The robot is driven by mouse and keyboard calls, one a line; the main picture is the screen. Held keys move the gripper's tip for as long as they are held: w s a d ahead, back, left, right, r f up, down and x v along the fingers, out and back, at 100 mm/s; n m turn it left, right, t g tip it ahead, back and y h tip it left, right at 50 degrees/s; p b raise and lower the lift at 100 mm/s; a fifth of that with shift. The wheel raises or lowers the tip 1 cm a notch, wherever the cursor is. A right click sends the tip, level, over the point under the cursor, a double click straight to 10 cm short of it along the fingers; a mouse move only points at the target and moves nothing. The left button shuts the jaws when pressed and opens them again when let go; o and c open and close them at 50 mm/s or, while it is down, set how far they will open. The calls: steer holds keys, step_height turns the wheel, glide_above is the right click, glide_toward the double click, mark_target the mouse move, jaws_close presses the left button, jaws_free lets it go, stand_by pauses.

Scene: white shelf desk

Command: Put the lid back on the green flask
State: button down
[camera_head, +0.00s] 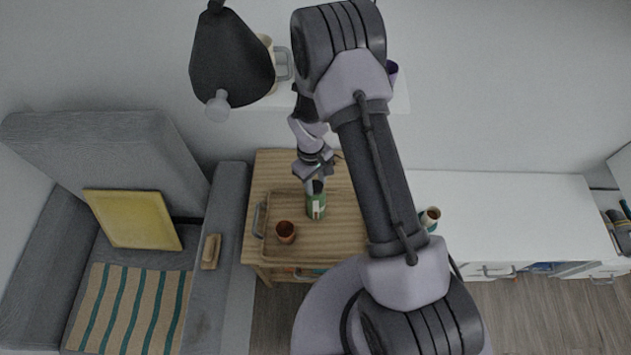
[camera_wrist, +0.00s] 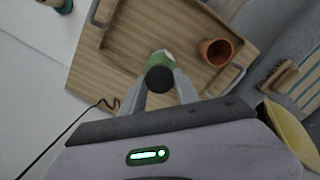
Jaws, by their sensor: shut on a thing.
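The green flask (camera_head: 316,207), with a pale label, stands upright on the wooden tray. In the wrist view the flask (camera_wrist: 161,60) shows partly behind the round black lid (camera_wrist: 160,79). My gripper (camera_head: 315,183) is directly above the flask, its fingers pointing down. The fingers are shut on the lid, which is at the flask's mouth. I cannot tell whether the lid touches the rim or hangs just over it. The lid hides the flask's opening.
A brown cup (camera_head: 285,231) stands on the tray (camera_head: 300,250), left of the flask. The wooden table (camera_head: 262,172) is beside a grey sofa (camera_head: 232,215). A green item with a brown top (camera_head: 430,217) is on the white cabinet (camera_head: 520,215). A dark lamp (camera_head: 228,60) hangs upper left.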

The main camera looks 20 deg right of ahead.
steer(key=shift+f, duration=0.15)
stand_by(0.8)
steer(key=c, duration=0.8)
jaws_free()
steer(key=shift+c, duration=0.2)
steer(key=shift+o, duration=0.2)
steer(key=o, duration=0.4)
steer(key=shift+o, duration=0.2)
steer(key=shift+r+p, duration=2.2)
steer(key=shift+r, duration=1.4)
steer(key=shift+f, duration=0.1)
jaws_close()
